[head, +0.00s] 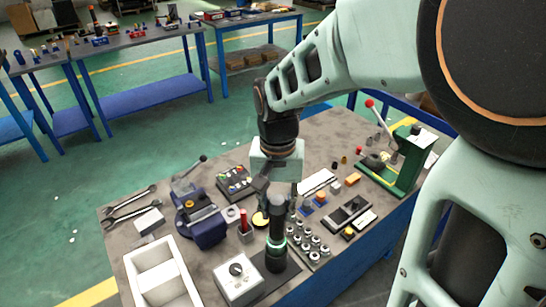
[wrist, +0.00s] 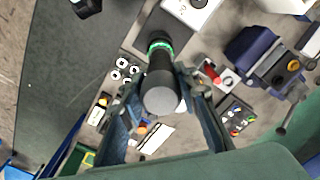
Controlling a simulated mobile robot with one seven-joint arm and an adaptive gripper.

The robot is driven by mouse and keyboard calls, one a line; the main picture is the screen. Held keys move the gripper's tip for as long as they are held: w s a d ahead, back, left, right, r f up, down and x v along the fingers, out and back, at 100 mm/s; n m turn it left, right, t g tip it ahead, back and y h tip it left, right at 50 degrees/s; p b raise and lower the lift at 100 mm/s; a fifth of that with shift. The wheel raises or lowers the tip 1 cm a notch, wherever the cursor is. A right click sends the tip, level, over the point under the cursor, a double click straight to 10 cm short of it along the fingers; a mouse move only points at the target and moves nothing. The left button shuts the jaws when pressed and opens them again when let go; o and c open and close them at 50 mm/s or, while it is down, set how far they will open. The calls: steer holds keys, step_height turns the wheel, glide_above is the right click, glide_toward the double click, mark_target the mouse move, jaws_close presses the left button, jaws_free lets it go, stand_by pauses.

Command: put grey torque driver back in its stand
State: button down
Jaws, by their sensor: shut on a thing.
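The grey torque driver (head: 277,222) is upright over the front of the workbench, with a grey cap and a dark body. In the wrist view the driver (wrist: 162,92) shows its round grey end, with a green ring further down. The stand, a black cup on a dark plate (head: 290,270), is directly below; its plate also shows in the wrist view (wrist: 140,22). I cannot tell how far the driver's lower end is inside the cup. My gripper (head: 279,196) is shut on the driver's upper part, one finger on each side in the wrist view (wrist: 160,88).
A white box with a dial (head: 238,281) stands close left of the stand, and several metal sockets (head: 308,243) stand close right. A blue vise (head: 203,220), a white tray (head: 160,277) and a green press (head: 405,165) are further off. The bench's front edge is near.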

mark_target(277, 201)
steer(key=shift+f+b, duration=0.55)
steer(key=shift+f, duration=0.2)
steer(key=c, duration=1.4)
jaws_free()
steer(key=shift+c, duration=0.2)
steer(key=shift+o, duration=0.2)
steer(key=shift+f, duration=0.1)
step_height(277, 201, up, 5)
steer(key=p, duration=0.4)
